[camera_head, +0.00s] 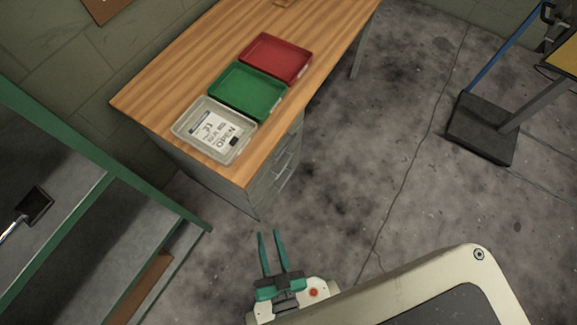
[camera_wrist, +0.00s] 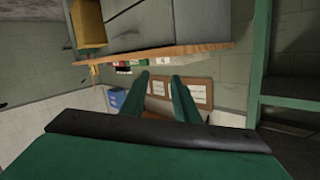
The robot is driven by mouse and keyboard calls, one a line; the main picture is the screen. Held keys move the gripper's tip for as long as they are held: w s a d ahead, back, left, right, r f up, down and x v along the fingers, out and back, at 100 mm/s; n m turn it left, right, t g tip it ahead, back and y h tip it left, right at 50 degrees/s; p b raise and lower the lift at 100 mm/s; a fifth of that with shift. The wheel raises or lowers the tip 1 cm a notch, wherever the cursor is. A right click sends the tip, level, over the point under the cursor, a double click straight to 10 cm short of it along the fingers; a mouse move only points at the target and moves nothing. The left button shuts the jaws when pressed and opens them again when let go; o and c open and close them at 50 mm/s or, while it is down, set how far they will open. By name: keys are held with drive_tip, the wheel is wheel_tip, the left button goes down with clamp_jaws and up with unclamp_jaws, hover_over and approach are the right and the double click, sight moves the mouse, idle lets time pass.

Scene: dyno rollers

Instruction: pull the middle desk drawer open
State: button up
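The desk (camera_head: 325,52) has a wood top and a grey drawer pedestal (camera_head: 268,185) under its near end. The drawer fronts (camera_head: 284,165) face right and are seen steeply from above, with light handles; they look closed, but the middle one is hard to single out. My gripper (camera_head: 269,234) is open and empty, in front of the pedestal's near corner and apart from it. In the wrist view the two green fingers (camera_wrist: 160,78) stand apart with nothing between them. The desk appears upside down there, with the grey pedestal (camera_wrist: 185,25) above the wood edge (camera_wrist: 165,54).
Red (camera_head: 275,57), green (camera_head: 247,91) and clear (camera_head: 187,124) trays sit on the desktop; the clear one holds an "OPEN" card (camera_head: 222,133). A green-framed shelf (camera_head: 150,190) stands at left. A dark-based stand (camera_head: 480,130) is at right. Floor (camera_head: 385,150) between is free.

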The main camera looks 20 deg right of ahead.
drive_tip(key=w+d+f+m+h, duration=0.35)
drive_tip(key=w+f+m, duration=0.45)
drive_tip(key=w+f, duration=0.5)
drive_tip(key=m+g+h, duration=0.3)
drive_tip(key=m+h, duration=0.1)
drive_tip(key=m, duration=0.2)
approach(285, 166)
drive_tip(key=x, duration=1)
drive_tip(key=shift+f, duration=0.3)
drive_tip(key=shift+c, duration=0.3)
clamp_jaws()
